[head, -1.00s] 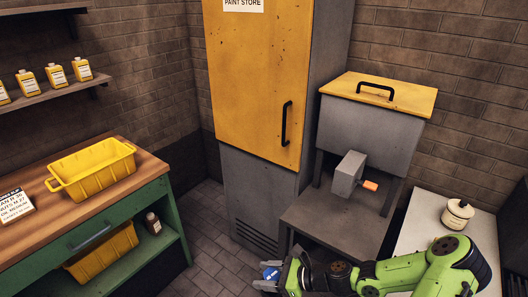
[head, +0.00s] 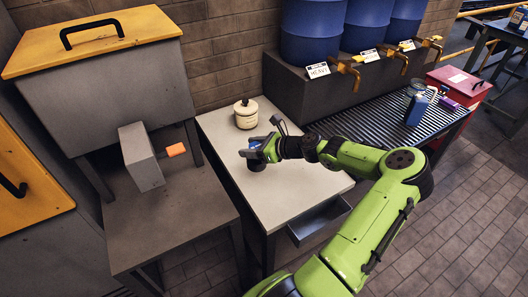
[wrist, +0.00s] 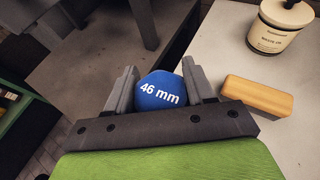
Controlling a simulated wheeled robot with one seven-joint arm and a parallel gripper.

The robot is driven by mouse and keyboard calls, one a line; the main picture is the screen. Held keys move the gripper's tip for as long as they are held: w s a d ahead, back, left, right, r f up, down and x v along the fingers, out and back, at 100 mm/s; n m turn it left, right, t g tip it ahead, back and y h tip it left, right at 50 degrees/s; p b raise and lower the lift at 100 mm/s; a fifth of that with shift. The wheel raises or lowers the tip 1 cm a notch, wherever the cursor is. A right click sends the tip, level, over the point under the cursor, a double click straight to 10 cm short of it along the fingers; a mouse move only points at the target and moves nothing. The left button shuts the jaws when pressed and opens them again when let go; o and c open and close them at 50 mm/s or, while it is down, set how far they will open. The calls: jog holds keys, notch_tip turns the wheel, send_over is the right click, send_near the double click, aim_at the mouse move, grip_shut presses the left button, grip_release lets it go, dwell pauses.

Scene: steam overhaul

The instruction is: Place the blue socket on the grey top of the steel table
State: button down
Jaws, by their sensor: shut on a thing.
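The blue socket (wrist: 160,92), marked "46 mm", sits between the two fingers of my gripper (wrist: 161,85), which is shut on it. In the head view a little of the blue socket (head: 256,143) shows at the tip of my gripper (head: 254,152). My gripper appears over the pale grey top (head: 285,197) of a table with a drawer, near its left side. A dark patch lies just under the socket; I cannot tell how high the socket is above the top. The wrist view shows the pale top (wrist: 225,55) right of the socket.
A cream jar (head: 246,114) stands at the back of the pale top. A wooden block (wrist: 257,96) lies right of my gripper. The drawer (head: 318,221) is partly open. At left is a darker low stand (head: 165,222) under a yellow-lidded tank (head: 105,85). Blue drums (head: 313,30) stand behind.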

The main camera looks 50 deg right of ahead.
jog(key=shift+s+d+r+m+h, duration=0.1)
jog(key=shift+s+d+m+h, duration=0.05)
jog(key=shift+d, duration=0.3)
jog(key=shift+s+d+m+h, duration=0.1)
jog(key=shift+d+m+h, duration=0.05)
jog(key=shift+d, duration=0.3)
jog(key=shift+d+f+t+b, duration=0.2)
jog(key=shift+d+t+b, duration=0.05)
jog(key=shift+t+b, duration=0.05)
notch_tip(320, 180, down, 10)
jog(key=b, duration=0.3)
jog(key=shift+r, duration=0.35)
jog(key=shift+c, duration=2)
grip_release()
